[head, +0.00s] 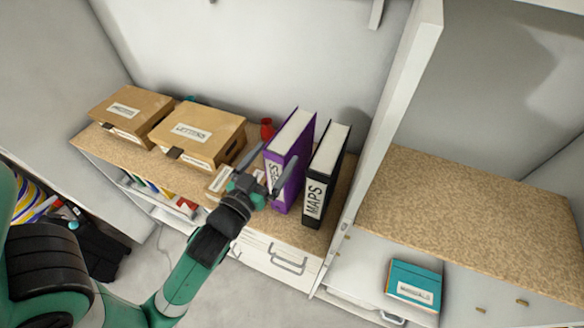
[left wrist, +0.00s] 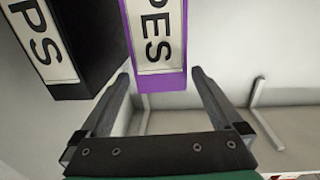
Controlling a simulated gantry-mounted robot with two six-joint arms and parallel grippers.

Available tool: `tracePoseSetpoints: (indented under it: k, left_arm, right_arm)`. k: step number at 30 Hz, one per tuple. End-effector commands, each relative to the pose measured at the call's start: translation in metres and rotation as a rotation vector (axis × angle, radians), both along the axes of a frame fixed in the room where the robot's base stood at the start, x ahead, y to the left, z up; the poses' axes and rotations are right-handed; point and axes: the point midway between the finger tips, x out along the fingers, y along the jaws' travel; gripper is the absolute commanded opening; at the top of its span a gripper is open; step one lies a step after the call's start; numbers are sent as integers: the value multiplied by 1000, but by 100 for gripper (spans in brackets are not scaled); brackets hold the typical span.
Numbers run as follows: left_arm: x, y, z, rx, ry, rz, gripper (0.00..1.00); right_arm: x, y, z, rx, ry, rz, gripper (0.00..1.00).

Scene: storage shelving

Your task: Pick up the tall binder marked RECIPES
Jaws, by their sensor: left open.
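The tall purple binder (head: 302,158) stands upright on the speckled shelf. Its white spine label is partly covered by my gripper in the head view; in the left wrist view, the purple binder (left wrist: 173,82) shows label letters ending in "ES". My left gripper (head: 268,168) is open at the binder's spine, one finger toward each side. In the left wrist view the spine's end lies between the two fingertips (left wrist: 162,78), with gaps visible on both sides. A black binder marked MAPS (head: 324,178) stands just to its right. My right gripper is not in view.
A cardboard box marked LETTERS (head: 215,126) and another labelled box (head: 120,108) sit to the left. A red object (head: 267,128) is behind the purple binder. A white upright panel (head: 385,130) stands right of MAPS. A teal item (head: 414,283) lies lower right.

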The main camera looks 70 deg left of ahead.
Motion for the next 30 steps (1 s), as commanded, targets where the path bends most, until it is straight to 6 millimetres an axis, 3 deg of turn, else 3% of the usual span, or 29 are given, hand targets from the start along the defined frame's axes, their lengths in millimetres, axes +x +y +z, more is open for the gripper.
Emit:
tracePoseSetpoints:
  k: [1,10,18,25,26,30]
  left_arm:
    - [6,5,4,0,2,2,100]
    - [19,15,4,-1,3,0,100]
    - [51,42,7,-1,2,0,100]
    - [53,44,5,-1,3,-1,100]
    - [53,44,5,-1,3,-1,98]
    - [53,44,5,-1,3,-1,73]
  right_arm:
    - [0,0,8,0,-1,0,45]
    - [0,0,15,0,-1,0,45]
    - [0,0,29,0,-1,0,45]
    - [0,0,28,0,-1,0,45]
    - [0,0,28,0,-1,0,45]
    - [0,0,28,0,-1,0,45]
